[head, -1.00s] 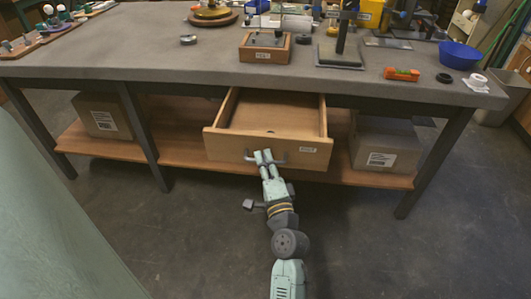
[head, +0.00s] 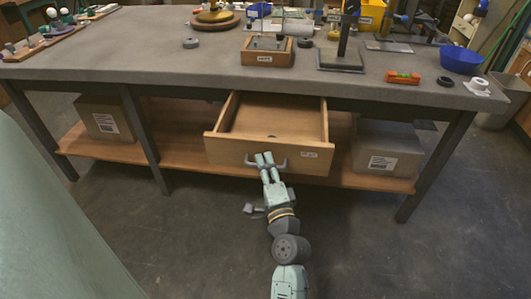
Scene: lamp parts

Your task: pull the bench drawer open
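The bench drawer (head: 231,149) is a light wooden drawer under the grey bench top. It stands well out from the bench, and its inside shows bare except for a small dark spot on the floor. A grey bar handle (head: 281,164) is on its front, with a small white label to the right. My gripper (head: 264,158) is at the left-middle part of this handle, its two pale green fingers close together on the bar. It looks shut on the handle, though the fingertips partly hide the contact.
The bench top (head: 150,55) carries a wooden block (head: 267,59), an orange level (head: 403,77) and a blue bowl (head: 460,60). Cardboard boxes (head: 383,147) stand on the lower shelf (head: 190,155) either side of the drawer.

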